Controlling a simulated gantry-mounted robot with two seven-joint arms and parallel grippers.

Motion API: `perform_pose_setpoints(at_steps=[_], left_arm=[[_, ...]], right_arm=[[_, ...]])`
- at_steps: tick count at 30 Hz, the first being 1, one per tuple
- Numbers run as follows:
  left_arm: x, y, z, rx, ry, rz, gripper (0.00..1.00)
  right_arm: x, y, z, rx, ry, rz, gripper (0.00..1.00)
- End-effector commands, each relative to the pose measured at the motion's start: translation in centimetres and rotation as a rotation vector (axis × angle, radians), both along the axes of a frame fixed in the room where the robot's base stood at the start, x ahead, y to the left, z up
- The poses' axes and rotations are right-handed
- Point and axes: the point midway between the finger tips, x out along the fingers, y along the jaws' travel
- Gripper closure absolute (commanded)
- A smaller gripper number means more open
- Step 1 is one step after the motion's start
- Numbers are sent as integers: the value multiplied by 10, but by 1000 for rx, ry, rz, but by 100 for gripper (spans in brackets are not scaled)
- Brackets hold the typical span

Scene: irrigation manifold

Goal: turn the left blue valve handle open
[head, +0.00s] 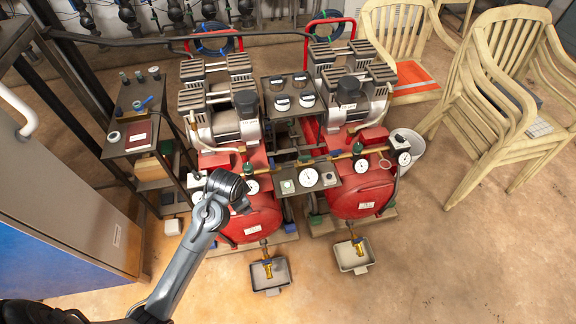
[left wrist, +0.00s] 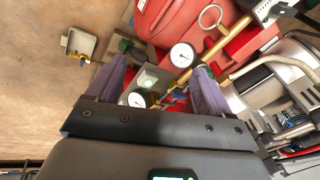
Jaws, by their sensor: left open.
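A brass pipe (head: 340,155) with round gauges runs across the front of two red compressors; it also shows in the left wrist view (left wrist: 215,52). A small blue part, apparently the left valve handle (left wrist: 172,98), shows beside the pipe's near end, between my fingers in that view. It is too small to tell which way it is turned. In the head view I cannot make it out clearly. My left gripper (left wrist: 160,68) is open and empty, its purple fingers over the pipe and panel area. In the head view my wrist hides its fingertips. My right gripper is not in view.
A small panel (head: 309,189) with a green button and a white gauge (head: 308,177) sits between the red tanks (head: 250,222). Drip trays (head: 270,286) lie on the floor below brass drains. A shelf (head: 130,127) stands left. The floor in front is mostly clear.

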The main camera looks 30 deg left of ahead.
Motion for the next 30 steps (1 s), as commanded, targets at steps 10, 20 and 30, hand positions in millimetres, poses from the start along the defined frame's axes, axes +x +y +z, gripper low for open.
perform_pose_setpoints(at_steps=[10, 20, 30], left_arm=[[122, 92, -30, -105, 32, -160, 19], [189, 97, -16, -282, -28, -398, 19], [204, 88, -23, -314, -49, -456, 19]], right_arm=[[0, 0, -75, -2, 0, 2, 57], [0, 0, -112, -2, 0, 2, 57], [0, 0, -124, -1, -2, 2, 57]])
